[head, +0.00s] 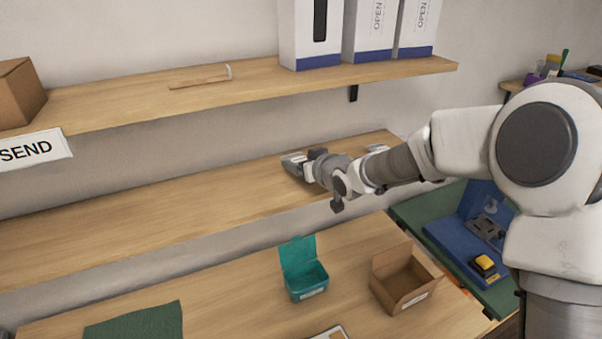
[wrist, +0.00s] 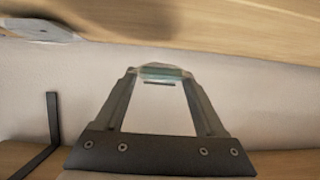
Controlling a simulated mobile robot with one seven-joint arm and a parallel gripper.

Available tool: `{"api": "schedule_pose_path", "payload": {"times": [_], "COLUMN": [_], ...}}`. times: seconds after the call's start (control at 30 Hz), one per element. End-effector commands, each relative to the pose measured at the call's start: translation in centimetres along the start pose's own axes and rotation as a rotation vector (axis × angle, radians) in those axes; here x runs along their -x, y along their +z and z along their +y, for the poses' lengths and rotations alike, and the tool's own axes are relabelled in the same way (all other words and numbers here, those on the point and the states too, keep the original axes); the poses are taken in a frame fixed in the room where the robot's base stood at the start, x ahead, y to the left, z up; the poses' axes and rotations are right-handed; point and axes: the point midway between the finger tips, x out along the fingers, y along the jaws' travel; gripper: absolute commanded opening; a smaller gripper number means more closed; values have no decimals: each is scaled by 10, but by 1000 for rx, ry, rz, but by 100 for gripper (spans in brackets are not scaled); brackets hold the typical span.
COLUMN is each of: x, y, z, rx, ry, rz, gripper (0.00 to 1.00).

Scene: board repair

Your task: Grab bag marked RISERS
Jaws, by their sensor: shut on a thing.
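My gripper (head: 297,165) is over the middle shelf, its fingers pointing left. In the wrist view my gripper (wrist: 160,72) is shut on a small bag with a white face (wrist: 160,108) and a clear, slightly greenish edge at the fingertips. A short dark mark shows on the white, too small to read, so I cannot confirm the word RISERS. In the head view the fingers mostly hide this bag. A second small pale, flat packet (head: 377,148) lies on the middle shelf to the right, behind my wrist; it also shows in the wrist view (wrist: 40,28).
The upper shelf (head: 140,105) and its black bracket (head: 353,93) are above my gripper. The middle shelf (head: 120,220) is clear to the left. On the table below stand an open teal box (head: 306,282) and an open cardboard box (head: 388,292).

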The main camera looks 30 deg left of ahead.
Motion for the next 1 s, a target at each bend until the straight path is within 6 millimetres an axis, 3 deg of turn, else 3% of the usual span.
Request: {"api": "schedule_pose_path", "payload": {"times": [0.6, 1.0], "x": [56, 81], "y": [-29, -40], "z": [64, 92], "rx": [-1, -2], "ry": [5, 1], "rz": [0, -1], "gripper": [18, 18]}}
